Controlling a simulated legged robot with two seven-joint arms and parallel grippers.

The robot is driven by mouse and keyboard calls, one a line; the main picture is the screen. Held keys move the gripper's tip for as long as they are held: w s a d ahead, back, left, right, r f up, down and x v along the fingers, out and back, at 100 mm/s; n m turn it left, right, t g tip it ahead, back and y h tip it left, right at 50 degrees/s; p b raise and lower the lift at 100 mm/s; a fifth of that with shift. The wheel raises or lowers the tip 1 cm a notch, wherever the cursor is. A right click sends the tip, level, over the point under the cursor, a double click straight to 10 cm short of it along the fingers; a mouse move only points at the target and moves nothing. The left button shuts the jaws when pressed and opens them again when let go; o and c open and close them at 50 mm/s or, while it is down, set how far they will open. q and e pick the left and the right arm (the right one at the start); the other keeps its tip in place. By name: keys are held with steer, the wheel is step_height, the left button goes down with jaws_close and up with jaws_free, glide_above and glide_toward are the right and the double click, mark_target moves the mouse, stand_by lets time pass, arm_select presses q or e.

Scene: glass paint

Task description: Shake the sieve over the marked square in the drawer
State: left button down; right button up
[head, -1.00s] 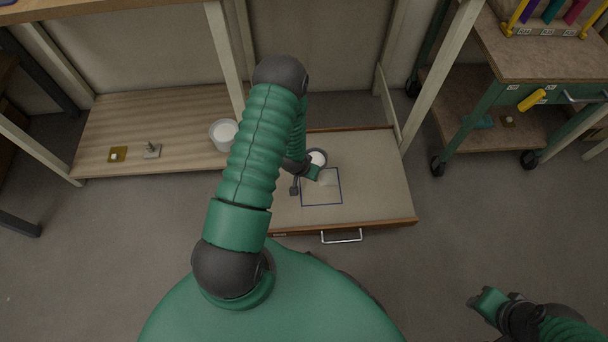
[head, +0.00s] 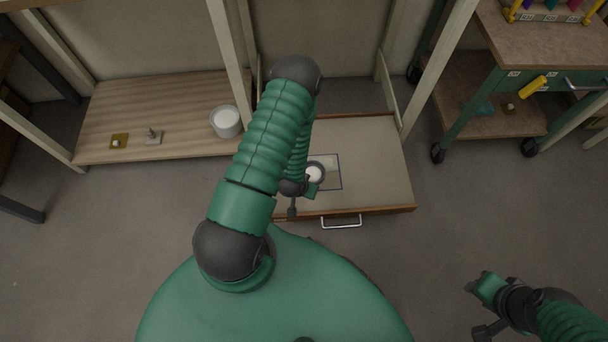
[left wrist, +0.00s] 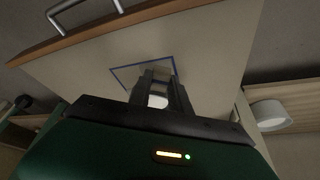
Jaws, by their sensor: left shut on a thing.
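The sieve (head: 315,174) is a small round holder with white powder in it. My left gripper (head: 303,187) is shut on it and holds it over the near-left part of the marked square (head: 341,172). The square is a blue outline on the floor of the open drawer (head: 385,165); my arm and the sieve hide its left side. In the left wrist view the sieve (left wrist: 158,101) shows pale between the dark fingers, with the blue outline (left wrist: 145,64) behind it. A faint paler patch seems to lie inside the square.
A bucket of white powder (head: 226,122) stands on the low wooden shelf (head: 185,105), left of the drawer. Two small items stand further left on it. The drawer's front handle (head: 341,221) faces me. A green wheeled cart (head: 500,100) stands at right. The drawer's right side is clear.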

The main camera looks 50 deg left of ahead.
arm_select(q)
steer(key=w+a+b, duration=0.1)
steer(key=w+a, duration=0.1)
steer(key=w+a+b, duration=0.1)
steer(key=w+a, duration=0.3)
steer(key=a, duration=0.1)
steer(key=shift+f+b, duration=0.1)
steer(key=shift+b, duration=0.3)
steer(key=s+d, duration=0.1)
steer(key=d, duration=1.1)
steer(key=w+a, duration=0.6)
steer(key=a, duration=0.1)
steer(key=shift+a, duration=0.1)
steer(key=shift+s+r, duration=0.1)
steer(key=shift+r, duration=0.1)
steer(key=s+d+p, duration=0.2)
steer(key=s+d, duration=0.3)
steer(key=d, duration=0.2)
steer(key=shift+s+p, duration=0.3)
steer(key=shift+s, duration=0.1)
steer(key=shift+f, duration=0.1)
